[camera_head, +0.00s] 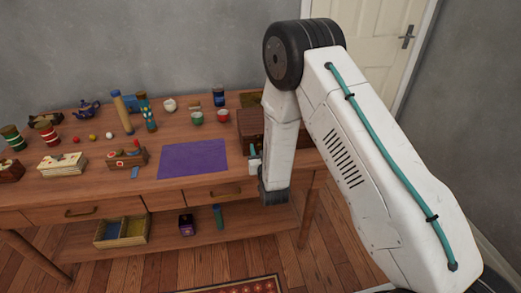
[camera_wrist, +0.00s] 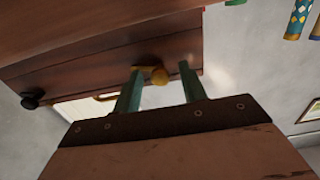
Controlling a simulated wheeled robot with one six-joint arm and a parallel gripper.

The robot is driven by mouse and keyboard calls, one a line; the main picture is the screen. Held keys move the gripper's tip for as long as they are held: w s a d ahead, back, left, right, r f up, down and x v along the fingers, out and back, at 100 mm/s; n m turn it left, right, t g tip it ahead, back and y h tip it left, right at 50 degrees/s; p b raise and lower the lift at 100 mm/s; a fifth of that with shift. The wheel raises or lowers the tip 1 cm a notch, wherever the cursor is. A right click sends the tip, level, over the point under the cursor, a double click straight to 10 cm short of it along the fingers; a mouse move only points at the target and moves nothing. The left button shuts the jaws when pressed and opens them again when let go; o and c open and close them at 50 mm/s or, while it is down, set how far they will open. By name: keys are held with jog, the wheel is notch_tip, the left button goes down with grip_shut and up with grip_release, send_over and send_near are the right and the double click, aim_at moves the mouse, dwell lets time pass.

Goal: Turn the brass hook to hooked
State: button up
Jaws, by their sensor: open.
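The brass hook (camera_wrist: 159,76) shows in the wrist view as a small rounded brass piece on the edge of a dark red-brown wooden box (camera_wrist: 75,66). My gripper (camera_wrist: 160,69) is open, with one teal finger on each side of the hook. The left finger is close to the hook, and I cannot tell whether they touch. In the head view my gripper (camera_head: 253,158) is at the front of the wooden box (camera_head: 251,124), at the right part of the table. My arm covers much of the box there, and the hook cannot be made out.
A dark knob (camera_wrist: 32,100) and a brass handle (camera_wrist: 105,97) are near the box in the wrist view. A purple mat (camera_head: 193,158) lies left of my gripper. A wooden tray (camera_head: 121,232) sits on the lower shelf.

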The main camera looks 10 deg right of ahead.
grip_shut()
jog(key=shift+n, duration=0.3)
jog(key=n, duration=0.5)
jog(key=shift+n, duration=0.3)
jog(key=n, duration=0.6)
jog(key=shift+n, duration=0.4)
grip_release()
